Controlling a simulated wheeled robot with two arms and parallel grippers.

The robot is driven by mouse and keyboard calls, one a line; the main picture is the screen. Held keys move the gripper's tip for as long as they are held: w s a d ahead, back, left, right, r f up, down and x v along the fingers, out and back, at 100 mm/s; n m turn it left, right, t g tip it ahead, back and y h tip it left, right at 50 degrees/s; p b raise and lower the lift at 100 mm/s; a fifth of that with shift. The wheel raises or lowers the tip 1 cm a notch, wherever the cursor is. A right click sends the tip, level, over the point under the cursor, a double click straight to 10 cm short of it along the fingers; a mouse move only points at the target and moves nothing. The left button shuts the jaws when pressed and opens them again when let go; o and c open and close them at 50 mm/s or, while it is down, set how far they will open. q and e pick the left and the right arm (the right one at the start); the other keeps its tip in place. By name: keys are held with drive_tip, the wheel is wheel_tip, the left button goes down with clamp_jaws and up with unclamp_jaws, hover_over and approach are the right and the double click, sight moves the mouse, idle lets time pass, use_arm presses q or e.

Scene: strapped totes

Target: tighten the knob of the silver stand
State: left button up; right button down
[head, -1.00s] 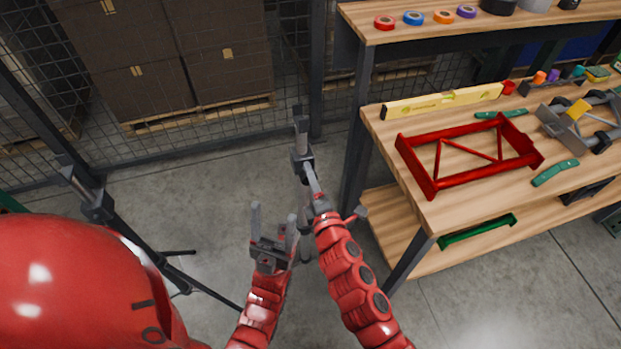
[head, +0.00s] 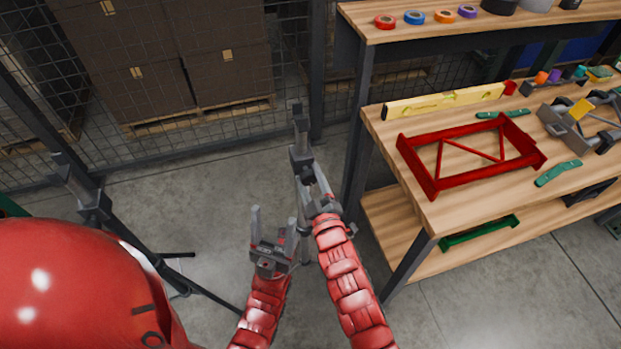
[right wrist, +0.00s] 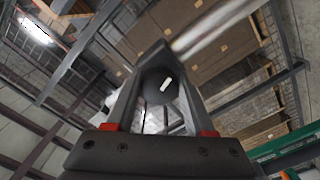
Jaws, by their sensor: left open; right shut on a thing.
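The silver stand (head: 299,125) is upright in the middle of the head view, in front of the mesh fence. Its dark knob (right wrist: 158,84), with a white mark on its face, sits between my right fingers in the right wrist view. My right gripper (head: 307,176) is shut on the knob, at the stand's collar; it fills the right wrist view (right wrist: 158,95). The knob is mostly hidden by the fingers in the head view. My left gripper (head: 273,230) is open and empty, lower and to the left of the right one, with fingers pointing up.
A dark tripod stand (head: 92,203) is at the left. A wooden workbench (head: 470,205) at the right holds a red frame (head: 435,187), a yellow level (head: 445,102) and tools. Boxes on pallets (head: 195,113) stand behind the mesh. Bare floor lies between stand and fence.

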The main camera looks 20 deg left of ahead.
drive_tip(key=shift+f+m, duration=0.1)
drive_tip(key=shift+m, duration=1.1)
drive_tip(key=shift+c, duration=1.3)
unclamp_jaws()
drive_tip(key=b+v, duration=0.2)
drive_tip(key=v, duration=1.5)
drive_tip(key=shift+s, duration=0.2)
drive_tip(key=shift+d, duration=0.15)
